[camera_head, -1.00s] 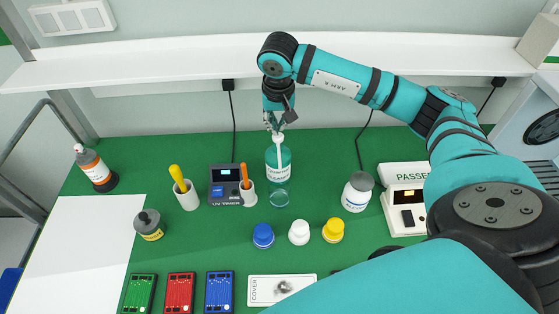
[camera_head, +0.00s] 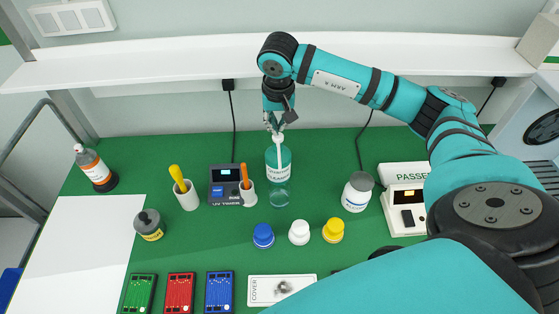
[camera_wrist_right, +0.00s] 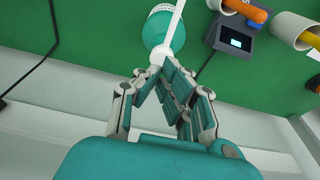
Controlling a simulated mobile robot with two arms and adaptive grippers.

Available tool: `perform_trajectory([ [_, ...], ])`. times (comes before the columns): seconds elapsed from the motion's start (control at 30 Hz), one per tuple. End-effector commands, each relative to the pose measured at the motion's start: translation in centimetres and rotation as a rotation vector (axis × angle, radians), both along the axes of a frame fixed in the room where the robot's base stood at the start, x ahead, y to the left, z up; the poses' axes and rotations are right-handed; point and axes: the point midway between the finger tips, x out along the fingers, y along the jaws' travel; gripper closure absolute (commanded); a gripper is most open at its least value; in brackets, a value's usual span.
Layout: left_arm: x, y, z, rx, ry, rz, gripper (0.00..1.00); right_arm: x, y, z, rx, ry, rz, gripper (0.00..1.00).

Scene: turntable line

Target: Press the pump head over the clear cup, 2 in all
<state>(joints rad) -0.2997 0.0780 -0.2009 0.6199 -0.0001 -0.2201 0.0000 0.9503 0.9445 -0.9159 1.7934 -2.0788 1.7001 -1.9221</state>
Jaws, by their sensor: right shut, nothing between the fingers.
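A teal pump bottle (camera_head: 278,173) with a white label stands at the back middle of the green mat. Its white pump head (camera_head: 280,139) points toward the front; it also shows in the right wrist view (camera_wrist_right: 158,58). A clear cup (camera_head: 279,197) stands just in front of the bottle, under the spout. My right gripper (camera_head: 275,128) points down, with its fingertips at the top of the pump head. In the right wrist view its fingers (camera_wrist_right: 160,72) are closed together and empty, at the pump head. My left gripper is not in view.
A UV timer (camera_head: 225,185) and a white holder with an orange handle (camera_head: 247,192) stand close left of the bottle. Blue (camera_head: 263,236), white (camera_head: 299,233) and yellow (camera_head: 333,231) capped jars stand in front. An alcohol bottle (camera_head: 357,192) stands to the right. A white shelf (camera_head: 180,67) runs behind.

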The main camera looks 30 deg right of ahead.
Motion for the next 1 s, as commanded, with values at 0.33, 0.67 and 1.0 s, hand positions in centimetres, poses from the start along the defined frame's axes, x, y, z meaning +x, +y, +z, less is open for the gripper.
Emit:
perform_trajectory([
  [0.33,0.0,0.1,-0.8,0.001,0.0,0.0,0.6,0.0,0.0,-0.9,0.0,0.0,0.0,1.0],
  [0.67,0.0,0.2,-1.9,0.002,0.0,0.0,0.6,0.0,0.0,-2.1,0.0,0.0,0.0,1.0],
  [1.0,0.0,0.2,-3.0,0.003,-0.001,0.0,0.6,0.0,0.0,-3.3,0.0,0.001,0.0,1.0],
])
